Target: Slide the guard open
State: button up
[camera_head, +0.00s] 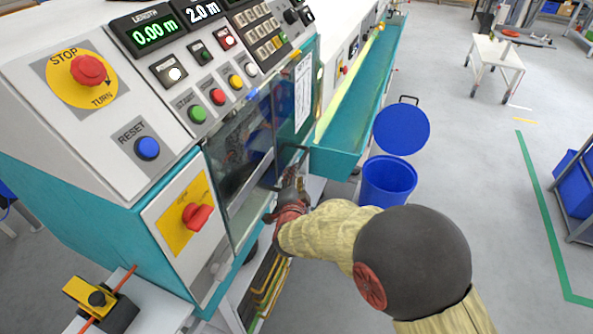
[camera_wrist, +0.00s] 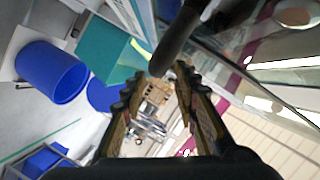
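The guard (camera_head: 240,165) is a clear panel on the front of the teal and white machine, with dark machinery showing behind it. A dark rounded bar, which looks like the guard's handle (camera_wrist: 178,38), comes down from the top in the wrist view. My gripper (camera_wrist: 159,73) is open, its two ridged fingers apart. The bar's lower end shows at the gap between the fingertips; I cannot tell whether they touch it. In the head view my gripper (camera_head: 292,188) is at the right side of the guard, and its fingertips are small and partly hidden by my wrist.
The control panel holds a red stop button (camera_head: 88,69), a blue reset button (camera_head: 147,148) and a red rotary switch (camera_head: 197,216). A teal trough (camera_head: 340,160) extends behind my gripper. A blue bin (camera_head: 388,182) stands beyond my arm.

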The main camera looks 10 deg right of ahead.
jog(key=shift+b+x, duration=0.6)
jog(key=shift+x, duration=1.7)
jog(key=c, duration=0.8)
jog(key=shift+f, duration=0.1)
